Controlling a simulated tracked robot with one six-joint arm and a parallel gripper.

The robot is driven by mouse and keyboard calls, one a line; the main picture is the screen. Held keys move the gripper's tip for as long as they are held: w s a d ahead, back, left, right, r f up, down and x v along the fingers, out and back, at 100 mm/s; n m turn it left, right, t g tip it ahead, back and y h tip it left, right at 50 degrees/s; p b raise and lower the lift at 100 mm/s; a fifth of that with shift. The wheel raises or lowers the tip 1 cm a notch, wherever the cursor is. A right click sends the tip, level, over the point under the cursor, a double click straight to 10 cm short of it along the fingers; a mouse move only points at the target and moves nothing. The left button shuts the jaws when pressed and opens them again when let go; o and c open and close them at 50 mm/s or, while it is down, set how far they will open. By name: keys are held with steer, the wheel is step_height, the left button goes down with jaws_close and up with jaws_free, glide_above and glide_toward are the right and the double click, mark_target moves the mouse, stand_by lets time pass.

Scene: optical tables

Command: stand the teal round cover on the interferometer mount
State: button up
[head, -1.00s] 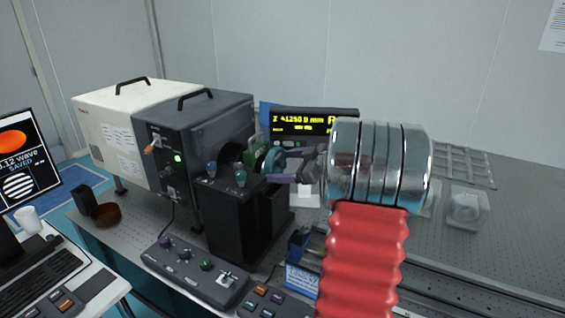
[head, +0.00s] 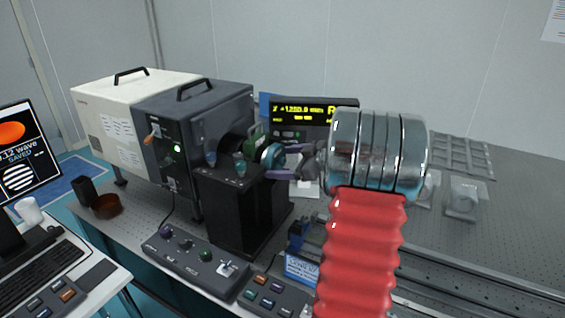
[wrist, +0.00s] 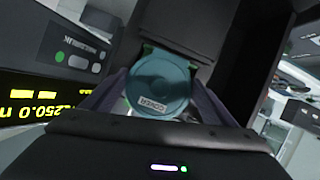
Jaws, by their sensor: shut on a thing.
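The teal round cover (wrist: 158,82) is between my gripper's fingers in the wrist view, with its labelled flat face toward that camera. In the head view the cover (head: 272,155) is seen nearly edge-on, upright, at the tip of my gripper (head: 284,160). My gripper is shut on it; its purple fingers also show in the wrist view (wrist: 165,97). A green part (head: 257,138) shows directly behind the cover. I cannot tell whether the cover touches the mount.
A grey and white instrument box (head: 195,125) stands left of the mount. A lit yellow readout (head: 305,115) is behind my gripper. Control boxes (head: 190,262) lie in front. Clear trays (head: 465,195) are at right, with bare perforated table around them.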

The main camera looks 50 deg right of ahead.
steer(key=shift+f, duration=0.35)
stand_by(0.4)
steer(key=o, duration=1.2)
steer(key=shift+s+d, duration=0.4)
steer(key=shift+s, duration=0.9)
steer(key=shift+s+d, duration=0.35)
steer(key=shift+s, duration=0.9)
steer(key=shift+s+d, duration=0.4)
steer(key=shift+s, duration=0.9)
